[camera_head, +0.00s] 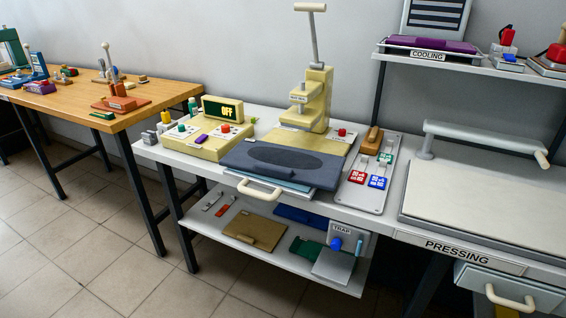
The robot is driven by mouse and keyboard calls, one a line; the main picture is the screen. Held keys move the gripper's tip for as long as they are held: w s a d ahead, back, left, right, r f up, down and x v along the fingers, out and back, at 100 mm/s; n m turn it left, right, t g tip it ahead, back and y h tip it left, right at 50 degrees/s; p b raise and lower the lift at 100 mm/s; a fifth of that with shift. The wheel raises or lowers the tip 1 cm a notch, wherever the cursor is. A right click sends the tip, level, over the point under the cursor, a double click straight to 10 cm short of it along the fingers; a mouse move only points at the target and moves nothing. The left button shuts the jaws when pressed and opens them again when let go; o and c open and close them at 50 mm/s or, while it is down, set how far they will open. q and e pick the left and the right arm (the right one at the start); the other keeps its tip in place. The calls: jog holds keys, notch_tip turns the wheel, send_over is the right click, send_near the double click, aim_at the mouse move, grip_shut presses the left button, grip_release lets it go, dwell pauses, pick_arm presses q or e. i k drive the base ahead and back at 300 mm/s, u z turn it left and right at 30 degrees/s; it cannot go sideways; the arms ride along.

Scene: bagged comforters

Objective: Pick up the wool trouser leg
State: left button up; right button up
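No wool trouser leg can be made out for certain. A flat dark grey-blue piece (285,162) with a darker oval on it lies at the front of the cream press (313,100) on the middle table; I cannot tell whether it is cloth or part of the press. A pale plate with a cream handle (260,191) shows under its front edge. Neither of my grippers is in view.
A control box (205,140) reading "OFF" stands left of the press. A grey panel with tags (368,188) lies right of it. The pressing board (490,180) is bare with a raised bar. A lower shelf (215,238) holds flat pieces. A wooden table (150,90) stands left.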

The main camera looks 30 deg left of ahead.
aim_at(320, 171)
jog(key=z, duration=1.25)
jog(key=i, duration=0.7)
jog(key=u, duration=2.9)
